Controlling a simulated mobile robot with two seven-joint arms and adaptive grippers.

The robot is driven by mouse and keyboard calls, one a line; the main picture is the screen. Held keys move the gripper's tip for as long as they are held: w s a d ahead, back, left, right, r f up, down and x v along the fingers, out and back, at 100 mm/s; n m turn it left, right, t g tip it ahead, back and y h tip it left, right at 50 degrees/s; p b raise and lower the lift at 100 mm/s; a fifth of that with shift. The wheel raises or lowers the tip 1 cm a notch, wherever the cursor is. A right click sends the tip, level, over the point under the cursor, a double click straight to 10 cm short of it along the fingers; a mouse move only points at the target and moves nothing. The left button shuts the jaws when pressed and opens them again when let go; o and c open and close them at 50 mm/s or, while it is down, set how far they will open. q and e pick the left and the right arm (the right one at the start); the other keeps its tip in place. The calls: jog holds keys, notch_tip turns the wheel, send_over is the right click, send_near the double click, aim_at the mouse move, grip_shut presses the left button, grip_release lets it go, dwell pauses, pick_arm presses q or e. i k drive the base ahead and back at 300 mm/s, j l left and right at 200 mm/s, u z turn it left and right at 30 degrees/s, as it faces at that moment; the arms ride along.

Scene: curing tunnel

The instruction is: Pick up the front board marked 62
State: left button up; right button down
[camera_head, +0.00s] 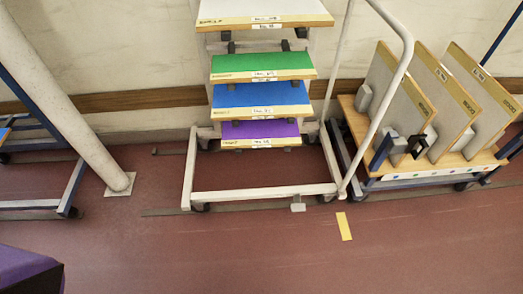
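Three upright boards with tan edge bands stand in a wooden-decked cart (440,170) at the right: a left one (388,95), a middle one (436,95) and a right one (485,85). Small white labels sit on their edges, but their numbers are too small to read. A rack at the centre holds flat boards with tan, labelled front edges: a pale top one (262,10), a green one (262,64), a blue one (260,94) and a purple one (262,130). I cannot tell which board is marked 62. Neither of my grippers is in view.
The rack's white wheeled frame (265,193) has a tall curved rail on its right. A white slanted post (65,95) and a blue-framed cart (40,205) stand at left. A purple object (22,265) fills the bottom left corner. The red floor in front is clear, with a yellow strip (344,226).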

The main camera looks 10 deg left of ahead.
aim_at(260, 133)
jog(key=k, duration=0.1)
jog(key=i+l, duration=0.25)
jog(key=l, duration=0.15)
jog(key=i+l, duration=0.3)
jog(key=i+l+u, duration=0.1)
jog(key=u, duration=0.25)
jog(key=l+u, duration=0.35)
jog(key=i+l+u, duration=0.1)
jog(key=u, duration=0.25)
jog(key=i+l+u, duration=0.15)
jog(key=i+l, duration=0.2)
jog(key=i, duration=0.05)
